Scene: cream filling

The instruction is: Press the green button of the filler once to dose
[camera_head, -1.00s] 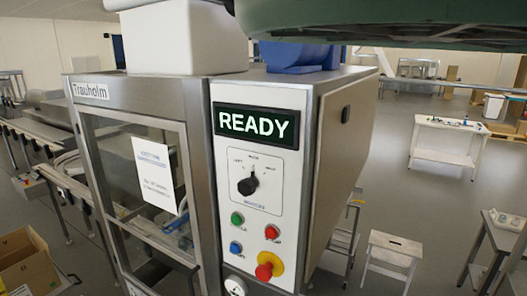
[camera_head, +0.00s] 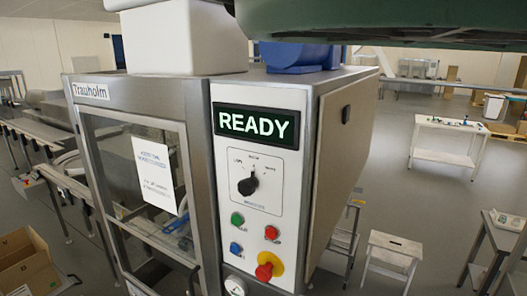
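The filler (camera_head: 197,93) stands in front of me, a steel cabinet with a glazed door on its left part and a white control panel on its right part. Its display (camera_head: 256,125) reads READY. The green button (camera_head: 237,219) is on the panel below a black rotary selector (camera_head: 247,185). A blue button (camera_head: 236,248) is under the green one. A red button (camera_head: 271,233) is to its right, and a red emergency stop on yellow (camera_head: 268,266) is below that. My gripper is not in view, and nothing covers the green button.
A dark green rounded body cuts across the top right, close to the camera. A cardboard box (camera_head: 24,262) is at the lower left. A white step stool (camera_head: 396,256) and a white table (camera_head: 446,141) stand to the right. Open floor lies between them.

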